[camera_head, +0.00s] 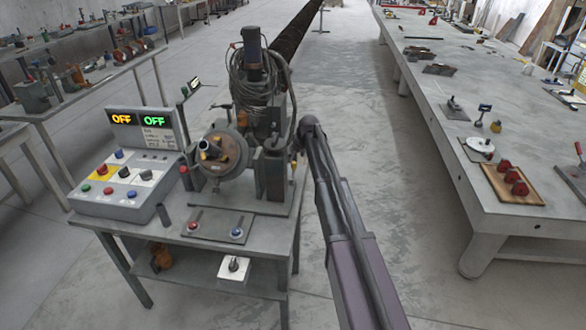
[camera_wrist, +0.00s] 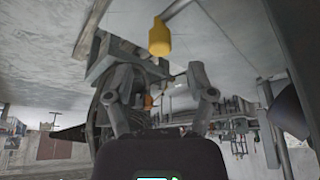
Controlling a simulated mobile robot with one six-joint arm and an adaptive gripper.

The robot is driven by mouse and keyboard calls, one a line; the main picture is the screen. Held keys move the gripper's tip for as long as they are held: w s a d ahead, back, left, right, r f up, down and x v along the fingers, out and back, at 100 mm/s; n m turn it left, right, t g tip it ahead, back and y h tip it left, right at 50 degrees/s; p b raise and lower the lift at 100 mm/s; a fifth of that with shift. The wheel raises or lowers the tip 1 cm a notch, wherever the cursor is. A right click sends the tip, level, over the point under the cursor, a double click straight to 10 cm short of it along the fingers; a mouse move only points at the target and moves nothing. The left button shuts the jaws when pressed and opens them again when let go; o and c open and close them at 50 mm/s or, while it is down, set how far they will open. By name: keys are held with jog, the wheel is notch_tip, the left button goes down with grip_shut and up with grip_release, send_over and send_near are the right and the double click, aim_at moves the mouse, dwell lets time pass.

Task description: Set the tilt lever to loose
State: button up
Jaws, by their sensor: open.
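The auger positioner (camera_head: 255,165) is a grey machine on a bench, with a round brown-faced disc (camera_head: 222,152) and a dark upright cylinder wrapped in cable. I cannot tell for sure which part is the tilt lever. A yellow cylindrical knob (camera_wrist: 159,38) hangs near the top of the wrist view, beyond my fingers and apart from them. A small orange-yellow part (camera_head: 293,167) shows at the machine's right side; I cannot tell if it is the same. My gripper (camera_wrist: 160,95) is open with nothing visibly held. In the head view my wrist is beside the machine's right side and the fingers are hidden.
A control box (camera_head: 125,185) with coloured buttons and a display (camera_head: 145,128) reading OFF twice stands left of the machine. A plate with red and blue knobs (camera_head: 215,227) lies in front. A long table (camera_head: 455,120) stands at the right, with clear floor between.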

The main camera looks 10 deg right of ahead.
aim_at(294, 162)
jog(key=shift+b+x, duration=2)
jog(key=shift+x, duration=0.5)
grip_shut()
